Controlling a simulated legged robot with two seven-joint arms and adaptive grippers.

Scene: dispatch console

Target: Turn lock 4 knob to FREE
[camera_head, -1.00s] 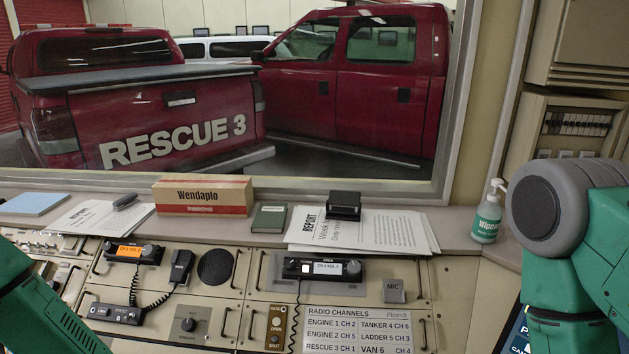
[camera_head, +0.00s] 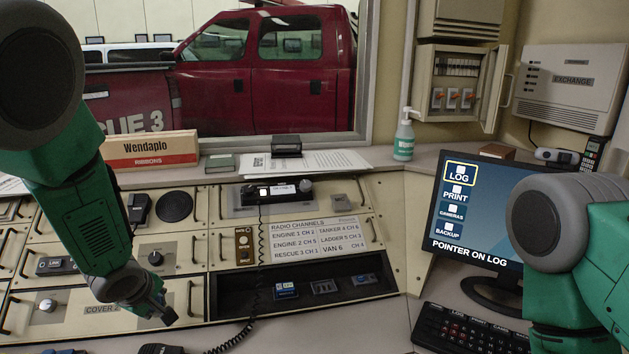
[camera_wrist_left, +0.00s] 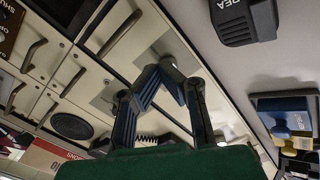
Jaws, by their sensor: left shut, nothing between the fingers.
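No knob marked lock 4 or FREE can be read in these views. A round silver knob (camera_head: 47,305) sits on the cover panel at the lower left of the head view, beside the text COVER. My left gripper (camera_head: 168,316) is shut and empty, pointing down over the right part of that panel. In the left wrist view the blue fingers (camera_wrist_left: 166,78) come together in front of a pale metal plate (camera_wrist_left: 178,48) with a small silver part, partly hidden by the fingertips. I cannot tell whether they touch it. My right arm shows at the right; its gripper is out of view.
A dark knob (camera_head: 155,258) and panel handles are close to my left arm. A radio (camera_head: 276,191) with a coiled cord, a channel card (camera_head: 315,238) and a dark recess (camera_head: 300,286) lie to the right. A monitor (camera_head: 470,215) and keyboard (camera_head: 470,330) stand near my right arm.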

